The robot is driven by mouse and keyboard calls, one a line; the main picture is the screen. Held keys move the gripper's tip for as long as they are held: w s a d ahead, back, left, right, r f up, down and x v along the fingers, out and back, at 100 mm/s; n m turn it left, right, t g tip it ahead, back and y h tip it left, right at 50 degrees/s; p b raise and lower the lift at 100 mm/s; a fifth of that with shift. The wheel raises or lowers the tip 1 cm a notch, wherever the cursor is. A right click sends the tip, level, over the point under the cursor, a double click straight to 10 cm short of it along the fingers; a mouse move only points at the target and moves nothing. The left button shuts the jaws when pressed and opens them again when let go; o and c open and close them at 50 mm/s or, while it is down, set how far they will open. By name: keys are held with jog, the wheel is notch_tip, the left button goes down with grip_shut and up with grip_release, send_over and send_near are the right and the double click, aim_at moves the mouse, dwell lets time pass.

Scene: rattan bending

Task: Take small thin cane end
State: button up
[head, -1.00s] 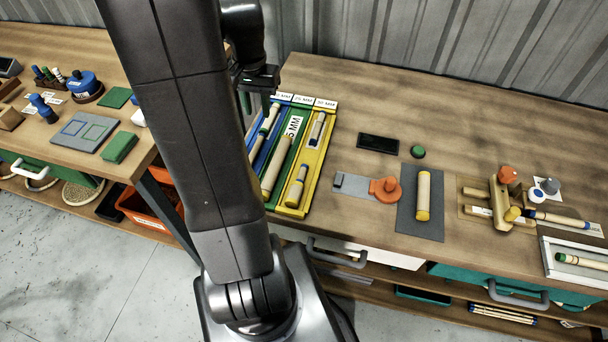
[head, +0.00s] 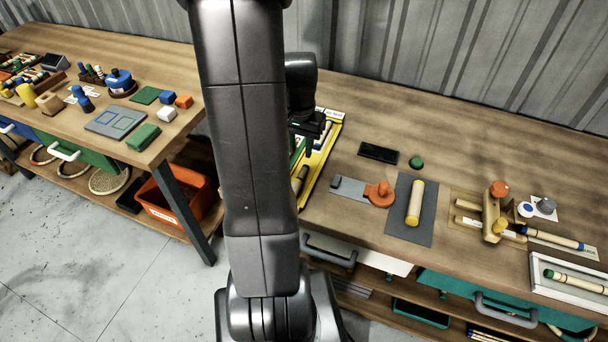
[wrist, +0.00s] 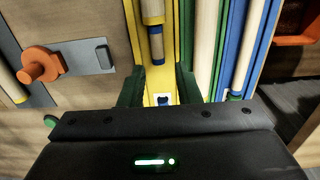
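A short tan cane piece with blue bands (wrist: 157,45) lies in the yellow channel (wrist: 136,42) of the sorting tray, behind a larger cane with a yellow band (wrist: 153,14). In the head view the short piece (head: 327,130) is partly hidden by my gripper (head: 311,150). In the wrist view my gripper (wrist: 159,88) is open, its dark green fingers on either side of the yellow channel. No cane shows between the fingertips; the blue-banded piece lies just beyond them. A small blue-and-white mark (wrist: 163,100) shows on the yellow between the fingers.
Green and blue channels with long canes (wrist: 207,45) adjoin the yellow one. An orange knob on a grey plate (head: 379,194), a dark mat with a cane (head: 413,235), and a wooden jig (head: 493,217) stand to the right.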

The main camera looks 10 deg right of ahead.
aim_at(302, 172)
jog(key=shift+s+d+f+p, duration=0.1)
jog(key=shift+f+p, duration=0.2)
jog(key=shift+f, duration=1.8)
jog(key=shift+s+d+f+p, duration=0.1)
jog(key=shift+f+p, duration=0.15)
jog(key=shift+f, duration=1.85)
grip_shut()
